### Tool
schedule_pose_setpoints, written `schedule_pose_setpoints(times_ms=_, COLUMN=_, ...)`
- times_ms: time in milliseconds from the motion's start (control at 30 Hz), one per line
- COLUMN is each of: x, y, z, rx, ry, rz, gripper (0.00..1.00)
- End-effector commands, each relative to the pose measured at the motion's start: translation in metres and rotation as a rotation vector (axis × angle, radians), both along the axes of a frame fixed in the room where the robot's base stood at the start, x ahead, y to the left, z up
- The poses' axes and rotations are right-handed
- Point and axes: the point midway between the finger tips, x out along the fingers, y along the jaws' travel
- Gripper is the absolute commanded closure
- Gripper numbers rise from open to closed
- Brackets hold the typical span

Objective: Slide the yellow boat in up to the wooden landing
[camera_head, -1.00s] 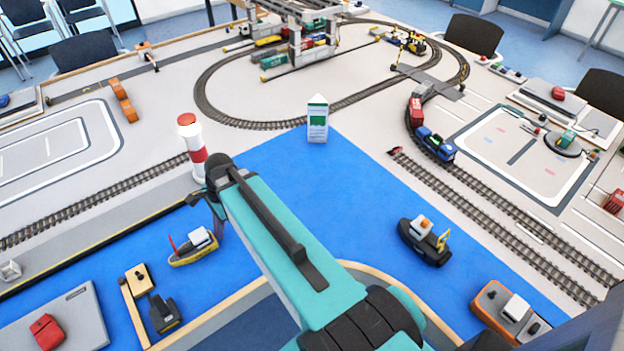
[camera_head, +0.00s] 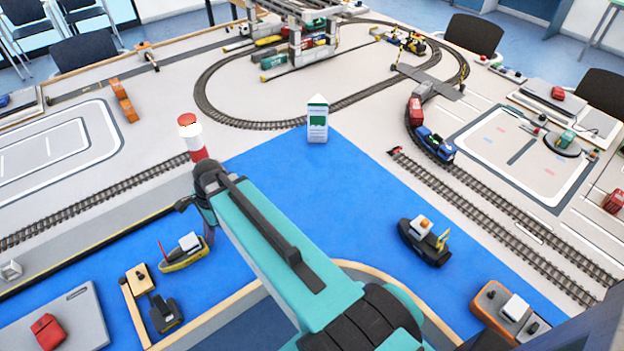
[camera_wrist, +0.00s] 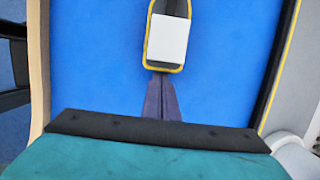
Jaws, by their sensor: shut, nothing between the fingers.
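The yellow boat (camera_head: 183,260), with a white cabin and a red mast, sits on the blue water in the head view. It also shows at the top of the wrist view (camera_wrist: 180,68), cut off by the edge. The wooden landing (camera_head: 131,308), a narrow tan jetty, lies to the boat's left with a gap of water between. My gripper (camera_head: 209,238) is shut and empty at the boat's right end. In the wrist view the dark fingertips (camera_wrist: 160,78) meet the boat's near end; I cannot tell if they touch it.
A dark boat (camera_head: 164,314) lies against the landing's right side. A red-and-white lighthouse (camera_head: 191,136) stands behind my wrist. A grey quay (camera_head: 75,315) is left of the landing. A black-edged wall bounds the water behind, and a wooden rim (camera_head: 215,316) in front.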

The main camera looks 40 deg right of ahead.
Motion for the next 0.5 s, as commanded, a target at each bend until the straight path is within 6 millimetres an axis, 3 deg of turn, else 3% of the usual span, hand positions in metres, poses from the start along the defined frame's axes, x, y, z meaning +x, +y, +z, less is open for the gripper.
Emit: schedule_pose_setpoints(times_ms=500, x=0.001, y=0.017, z=0.0, rx=0.001, ry=0.0, rz=0.001, gripper=1.0)
